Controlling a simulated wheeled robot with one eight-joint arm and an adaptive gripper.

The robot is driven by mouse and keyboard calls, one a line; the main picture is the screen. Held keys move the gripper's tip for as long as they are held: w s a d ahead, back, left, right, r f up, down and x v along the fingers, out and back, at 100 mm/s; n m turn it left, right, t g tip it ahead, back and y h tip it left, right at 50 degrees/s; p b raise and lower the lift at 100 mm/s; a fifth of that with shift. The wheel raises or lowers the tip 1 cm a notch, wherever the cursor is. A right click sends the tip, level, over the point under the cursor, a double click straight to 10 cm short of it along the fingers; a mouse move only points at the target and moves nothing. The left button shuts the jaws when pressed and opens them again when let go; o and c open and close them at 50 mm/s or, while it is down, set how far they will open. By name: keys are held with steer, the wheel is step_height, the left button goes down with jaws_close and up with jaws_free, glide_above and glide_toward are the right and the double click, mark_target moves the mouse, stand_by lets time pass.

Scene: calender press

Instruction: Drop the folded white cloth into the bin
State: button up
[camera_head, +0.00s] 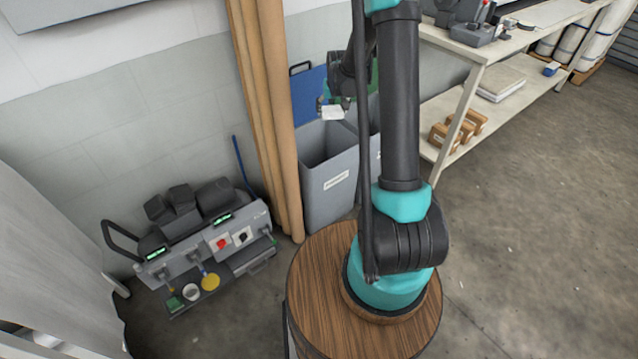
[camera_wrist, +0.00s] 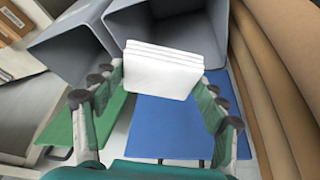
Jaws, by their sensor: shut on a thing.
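The folded white cloth (camera_wrist: 161,72) is held between the two fingers of my gripper (camera_wrist: 160,78) in the wrist view. My gripper is shut on it, with a finger at each side edge. In the head view the cloth (camera_head: 332,113) shows as a small white piece above the open top of a grey bin (camera_head: 333,181), which has a label on its front. The bin (camera_wrist: 200,25) also shows beyond the cloth in the wrist view. A second grey bin (camera_wrist: 62,48) stands beside it. My arm hides part of the second bin in the head view.
Tall brown rolls (camera_head: 275,110) stand just left of the bins. Blue (camera_wrist: 180,125) and green (camera_wrist: 95,128) panels are near the bins. A shelf unit (camera_head: 470,110) stands to the right. A grey control machine (camera_head: 205,235) is on the left. Open floor lies at right.

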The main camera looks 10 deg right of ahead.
steer(key=w+a+x, duration=0.1)
steer(key=x, duration=0.8)
steer(key=w+r+x, duration=0.1)
steer(key=w+x, duration=0.1)
steer(key=x, duration=0.8)
steer(key=shift+w+a, duration=0.25)
steer(key=shift+a, duration=0.1)
steer(key=shift+r, duration=0.15)
steer(key=o, duration=1.2)
steer(key=v, duration=1.2)
